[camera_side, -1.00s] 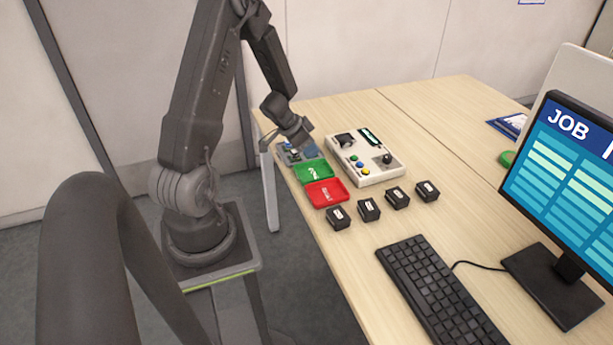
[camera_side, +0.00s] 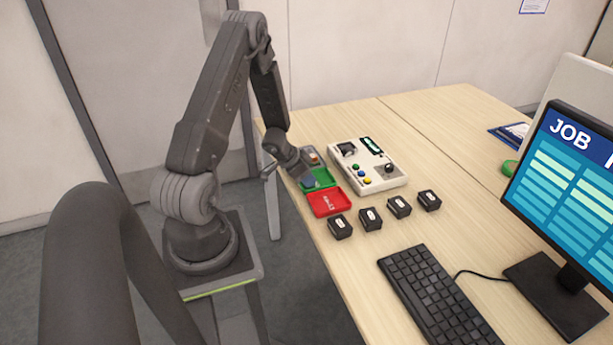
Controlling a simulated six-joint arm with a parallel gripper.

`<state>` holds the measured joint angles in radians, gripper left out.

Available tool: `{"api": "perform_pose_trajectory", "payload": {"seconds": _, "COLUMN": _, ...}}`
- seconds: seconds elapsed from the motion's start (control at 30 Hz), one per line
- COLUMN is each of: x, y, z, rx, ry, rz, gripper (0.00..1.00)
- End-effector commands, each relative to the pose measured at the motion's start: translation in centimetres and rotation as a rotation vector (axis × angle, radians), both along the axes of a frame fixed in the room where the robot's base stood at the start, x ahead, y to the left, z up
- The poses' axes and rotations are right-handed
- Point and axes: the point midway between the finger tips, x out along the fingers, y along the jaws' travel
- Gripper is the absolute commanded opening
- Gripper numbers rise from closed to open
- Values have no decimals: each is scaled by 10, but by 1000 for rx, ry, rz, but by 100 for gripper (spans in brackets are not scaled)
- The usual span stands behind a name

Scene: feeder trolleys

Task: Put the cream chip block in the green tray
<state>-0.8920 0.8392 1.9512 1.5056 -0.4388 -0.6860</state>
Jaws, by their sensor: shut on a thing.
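My gripper (camera_side: 306,181) is low over the left side of the green tray (camera_side: 325,175). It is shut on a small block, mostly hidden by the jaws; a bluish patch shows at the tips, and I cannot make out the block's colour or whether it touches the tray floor. I cannot pick out the cream chip block by its colour. The green tray lies between a grey-blue parts tray (camera_side: 305,151) and a red tray (camera_side: 322,208). Small coloured pieces, one orange, show in the parts tray, partly behind my wrist.
A white control box (camera_side: 384,183) with buttons and a knob stands right of the trays. Several black blocks (camera_side: 340,227) form a row in front. A keyboard (camera_side: 440,300) and a monitor (camera_side: 565,190) occupy the right. The table's left edge runs close beside the trays.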

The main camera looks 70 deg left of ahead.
Motion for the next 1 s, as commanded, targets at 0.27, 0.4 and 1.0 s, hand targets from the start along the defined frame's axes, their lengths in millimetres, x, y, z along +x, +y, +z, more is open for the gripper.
{"api": "perform_pose_trajectory", "payload": {"seconds": 0.27, "x": 0, "y": 0, "z": -3, "rx": -1, "ry": 1, "rz": -1, "gripper": 48}}
{"api": "perform_pose_trajectory", "payload": {"seconds": 0.4, "x": 0, "y": 0, "z": -3, "rx": -1, "ry": 1, "rz": -1, "gripper": 60}}
{"api": "perform_pose_trajectory", "payload": {"seconds": 1.0, "x": -15, "y": 0, "z": 45, "rx": 5, "ry": -3, "rz": -4, "gripper": 60}}
